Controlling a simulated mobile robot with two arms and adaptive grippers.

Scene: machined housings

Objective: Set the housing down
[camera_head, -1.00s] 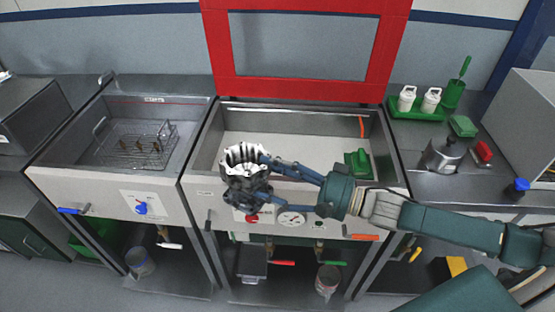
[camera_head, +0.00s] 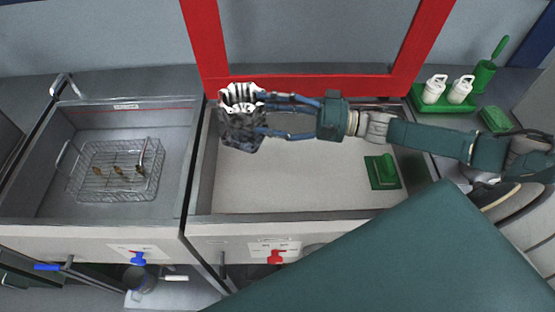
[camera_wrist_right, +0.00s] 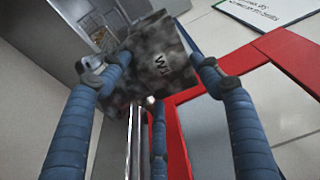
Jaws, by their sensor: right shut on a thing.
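The housing (camera_head: 241,132) is a dark, mottled grey block with a white ribbed top. In the head view it is over the back left corner of the middle basin (camera_head: 300,188). My right gripper (camera_head: 262,114) reaches in from the right and is shut on the housing. In the right wrist view the housing (camera_wrist_right: 155,65) sits between the blue fingers, with a dark marking on its face. I cannot tell its exact height above the basin. The left gripper is not in view.
A red frame (camera_head: 300,86) stands along the basin's back edge, close to the housing. A green block with a handle (camera_head: 382,172) lies in the basin's right part. The left basin holds a wire basket (camera_head: 115,190). White bottles (camera_head: 434,90) stand on a green tray at the right.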

